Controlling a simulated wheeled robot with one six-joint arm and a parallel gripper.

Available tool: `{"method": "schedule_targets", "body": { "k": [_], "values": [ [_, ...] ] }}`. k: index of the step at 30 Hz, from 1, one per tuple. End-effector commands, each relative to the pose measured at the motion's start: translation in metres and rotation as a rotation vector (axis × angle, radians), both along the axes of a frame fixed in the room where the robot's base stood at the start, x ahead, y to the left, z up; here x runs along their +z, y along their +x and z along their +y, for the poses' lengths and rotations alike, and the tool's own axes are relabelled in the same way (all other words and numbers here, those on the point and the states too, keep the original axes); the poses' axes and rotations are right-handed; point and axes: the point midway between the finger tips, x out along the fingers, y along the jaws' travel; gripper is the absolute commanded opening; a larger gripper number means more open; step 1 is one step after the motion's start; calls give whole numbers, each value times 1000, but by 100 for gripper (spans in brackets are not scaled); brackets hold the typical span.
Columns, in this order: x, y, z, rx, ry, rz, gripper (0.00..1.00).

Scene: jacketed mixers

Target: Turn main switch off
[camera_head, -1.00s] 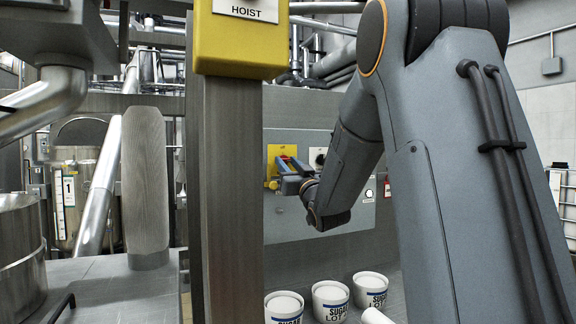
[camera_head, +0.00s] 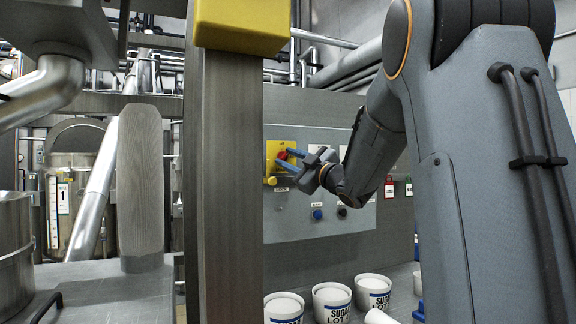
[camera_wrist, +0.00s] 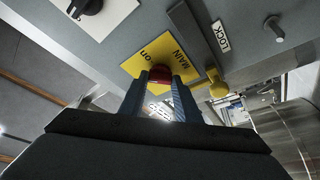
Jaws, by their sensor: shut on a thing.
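The main switch is a red knob (camera_wrist: 160,72) on a yellow plate (camera_wrist: 143,62) marked "MAIN" and "on". It is on a grey wall panel (camera_head: 335,215). In the head view the yellow plate (camera_head: 270,163) and red knob (camera_head: 283,155) show just right of a grey column. My gripper (camera_wrist: 163,82) reaches the panel from the right, its two blue fingers on either side of the red knob, shut on it. The fingers also show in the head view (camera_head: 284,160). The knob's pointing direction is partly hidden by the fingers.
A grey bar and a yellow lock piece (camera_wrist: 219,90) sit beside the plate, near a "LOCK" label (camera_wrist: 220,37). A black knob (camera_wrist: 85,6) is to the left. The column (camera_head: 228,190) with a yellow box stands in front. Several sugar tubs (camera_head: 331,300) stand below.

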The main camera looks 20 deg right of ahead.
Motion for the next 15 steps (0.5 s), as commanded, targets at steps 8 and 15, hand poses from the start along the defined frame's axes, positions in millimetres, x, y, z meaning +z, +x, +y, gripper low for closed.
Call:
{"method": "schedule_targets", "body": {
  "k": [8,15],
  "values": [
    [2,0,-2,-1,-263,1,7],
    [4,0,-3,-1,-480,3,7]
  ]
}}
